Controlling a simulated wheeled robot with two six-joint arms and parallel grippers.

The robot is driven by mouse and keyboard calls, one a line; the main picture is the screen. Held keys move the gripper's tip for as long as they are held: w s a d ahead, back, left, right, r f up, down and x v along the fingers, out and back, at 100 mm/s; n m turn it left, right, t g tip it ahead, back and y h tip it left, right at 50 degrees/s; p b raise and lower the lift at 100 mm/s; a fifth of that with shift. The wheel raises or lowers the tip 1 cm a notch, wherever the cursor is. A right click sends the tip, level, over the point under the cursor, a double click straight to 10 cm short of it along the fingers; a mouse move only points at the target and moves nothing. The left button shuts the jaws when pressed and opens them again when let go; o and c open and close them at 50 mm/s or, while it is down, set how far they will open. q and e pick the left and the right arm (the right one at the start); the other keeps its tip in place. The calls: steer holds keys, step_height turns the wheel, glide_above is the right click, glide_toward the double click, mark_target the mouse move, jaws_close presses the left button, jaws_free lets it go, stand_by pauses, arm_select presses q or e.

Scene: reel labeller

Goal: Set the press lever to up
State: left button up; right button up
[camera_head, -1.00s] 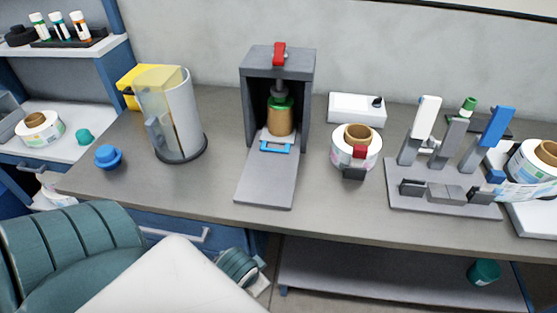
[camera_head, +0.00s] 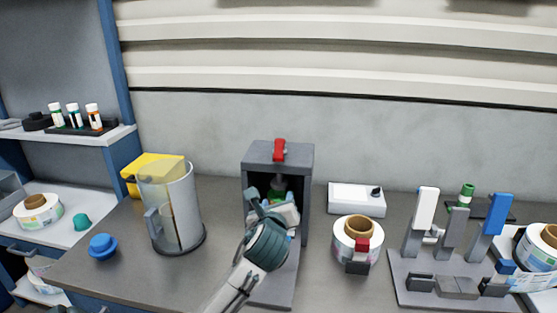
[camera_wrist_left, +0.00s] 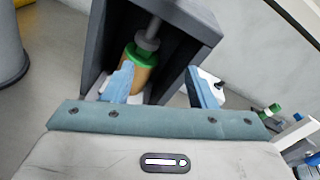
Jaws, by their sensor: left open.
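The press is a dark grey open-fronted box (camera_head: 308,185) on the bench, with a grey ramp (camera_head: 275,291) in front. Its red lever (camera_head: 279,150) sits at the top of the housing; its exact angle is hard to tell. My left gripper (camera_head: 273,208) is open at the press's front opening, below the lever. In the left wrist view its two pale blue fingers (camera_wrist_left: 162,88) are apart. A tan bottle with a green cap (camera_wrist_left: 137,58) stands inside the press under a grey plunger (camera_wrist_left: 149,35), beyond the fingers. The lever is out of the wrist view. My right gripper is not in view.
A clear cylinder (camera_head: 172,210) and a blue knob (camera_head: 102,246) stand left of the press. A white box (camera_head: 356,199), a label roll (camera_head: 345,249) and a stand of upright levers (camera_head: 445,285) are to the right. The wall above the press is clear.

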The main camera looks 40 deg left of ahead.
mark_target(279, 151)
arm_select(q)
step_height(279, 151, up, 7)
steer(key=w+a+m+t+y, duration=0.1)
steer(key=w+a+m+y, duration=0.1)
steer(key=m, duration=0.2)
steer(key=p+x, duration=0.2)
steer(key=x, duration=0.8)
steer(key=shift+w+a+p, duration=0.1)
steer(key=shift+w+p, duration=0.25)
steer(key=shift+w, duration=0.1)
steer(key=shift+c, duration=0.4)
jaws_close()
